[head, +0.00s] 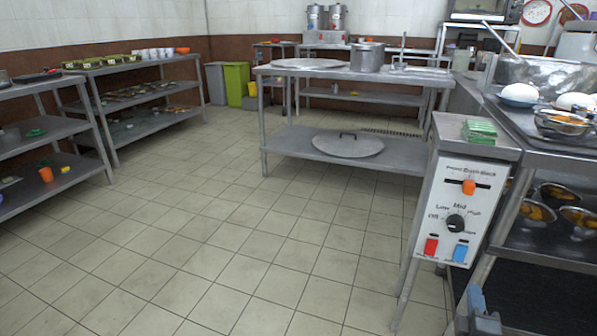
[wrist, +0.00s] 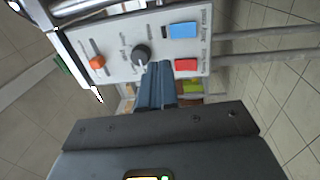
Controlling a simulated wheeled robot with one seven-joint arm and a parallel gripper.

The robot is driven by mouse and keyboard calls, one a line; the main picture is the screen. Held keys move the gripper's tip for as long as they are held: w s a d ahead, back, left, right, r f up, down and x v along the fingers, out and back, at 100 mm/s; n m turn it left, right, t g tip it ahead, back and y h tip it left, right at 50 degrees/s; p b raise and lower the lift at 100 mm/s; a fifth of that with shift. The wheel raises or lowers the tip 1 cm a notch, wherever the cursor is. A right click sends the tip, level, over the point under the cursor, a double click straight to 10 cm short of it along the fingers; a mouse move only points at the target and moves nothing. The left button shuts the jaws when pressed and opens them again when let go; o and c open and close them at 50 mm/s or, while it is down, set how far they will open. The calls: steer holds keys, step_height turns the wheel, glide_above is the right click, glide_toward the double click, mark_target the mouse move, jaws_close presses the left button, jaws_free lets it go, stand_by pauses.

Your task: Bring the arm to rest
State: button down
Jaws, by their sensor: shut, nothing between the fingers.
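My gripper (head: 476,298) shows at the bottom right of the head view, below the white control panel (head: 452,245). In the wrist view my gripper's fingers (wrist: 158,75) are pressed together with nothing between them. They point toward the panel (wrist: 115,38), and their tips overlap its edge near the black knob (wrist: 141,55); I cannot tell the gap. The panel also has an orange slider (head: 469,187), a red switch (head: 431,245) and a blue switch (head: 460,251). Most of my arm is out of view.
A metal counter (head: 520,190) with bowls stands close on the right, and a green stack (head: 479,130) lies above the panel. A steel table (head: 290,75) with a stockpot (head: 367,57) stands behind. Shelves (head: 90,110) line the left. The tiled floor between is clear.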

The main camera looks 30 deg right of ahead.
steer(key=s+a+m+t+y, duration=0.1)
steer(key=s+a+m+y, duration=0.15)
steer(key=a, duration=0.85)
steer(key=s+a+m+t+y, duration=0.15)
steer(key=s+a+y, duration=0.25)
steer(key=a, duration=0.7)
steer(key=s+a+r+m+y, duration=0.2)
steer(key=s+a+r+y, duration=0.3)
steer(key=s+a+r, duration=0.5)
steer(key=s+a+r+m+y, duration=0.2)
steer(key=s+a+r+y, duration=0.1)
steer(key=s+a+r, duration=0.15)
step_height(320, 180, up, 25)
steer(key=p, duration=2.4)
steer(key=shift+d+p, duration=0.25)
steer(key=shift+p, duration=0.1)
steer(key=shift+r+g, duration=0.1)
steer(key=shift+g, duration=0.15)
